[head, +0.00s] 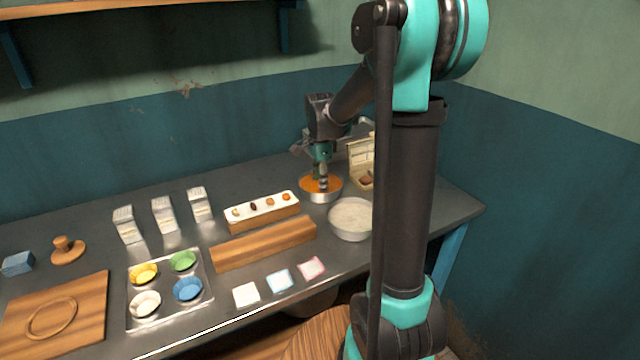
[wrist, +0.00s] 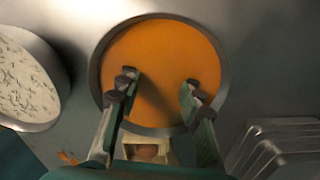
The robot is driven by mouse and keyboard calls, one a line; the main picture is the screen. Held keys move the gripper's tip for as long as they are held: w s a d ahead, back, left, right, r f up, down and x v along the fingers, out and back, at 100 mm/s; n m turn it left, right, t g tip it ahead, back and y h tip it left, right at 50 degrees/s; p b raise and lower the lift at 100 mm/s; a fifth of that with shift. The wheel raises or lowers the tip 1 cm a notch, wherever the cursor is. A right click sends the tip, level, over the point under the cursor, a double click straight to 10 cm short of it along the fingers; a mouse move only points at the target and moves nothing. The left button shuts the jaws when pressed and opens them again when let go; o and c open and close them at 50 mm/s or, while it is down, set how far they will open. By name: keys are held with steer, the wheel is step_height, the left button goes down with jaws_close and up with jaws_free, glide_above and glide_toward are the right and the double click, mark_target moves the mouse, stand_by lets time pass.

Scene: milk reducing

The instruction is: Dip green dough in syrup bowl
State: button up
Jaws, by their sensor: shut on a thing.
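The syrup bowl (head: 321,196) is a round metal bowl of orange syrup near the back of the table. In the wrist view, the orange syrup (wrist: 165,42) fills the middle of the picture. My gripper (head: 323,184) points down into the bowl; its fingers show in the wrist view (wrist: 158,88) over the syrup. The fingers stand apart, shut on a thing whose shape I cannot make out. The green dough does not show in either view; it may be hidden at the fingertips or in the syrup.
A bowl of pale white content (head: 350,216) stands close in front of the syrup bowl. An open box (head: 362,160) is behind it. A long tray of small sweets (head: 262,214), a wooden block (head: 263,243) and a metal tray with coloured cups (head: 202,300) lie to the left.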

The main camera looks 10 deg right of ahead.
steer(key=shift+f, duration=0.3)
stand_by(0.6)
steer(key=shift+r, duration=0.2)
stand_by(1.3)
steer(key=shift+r, duration=3.65)
steer(key=shift+r, duration=2)
